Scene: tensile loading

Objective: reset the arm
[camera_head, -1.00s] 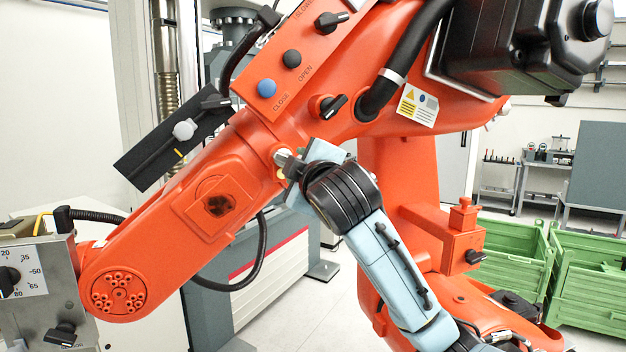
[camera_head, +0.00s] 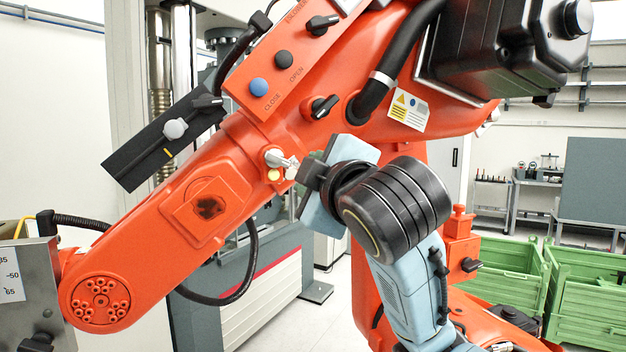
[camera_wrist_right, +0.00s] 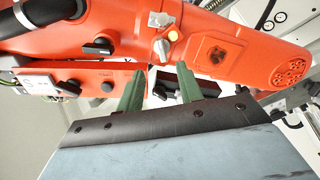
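A large orange industrial arm (camera_head: 230,170) slants across the head view. On its side are a grey rotary knob (camera_head: 276,158) and a small yellowish lamp (camera_head: 273,174). In the right wrist view the knob (camera_wrist_right: 161,48) and lamp (camera_wrist_right: 173,35) sit just beyond my fingertips. My right gripper (camera_wrist_right: 158,76) has its two green fingers spread apart, with nothing between them. In the head view its pale blue body is beside the knob, partly hidden by my black wrist; contact with the knob cannot be told. My left gripper is not in view.
The orange arm carries a blue button (camera_head: 259,87), a black button (camera_head: 283,60) and black knobs. A black plate (camera_head: 165,145) with a grey knob lies behind it. Green crates (camera_head: 590,290) stand at the right.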

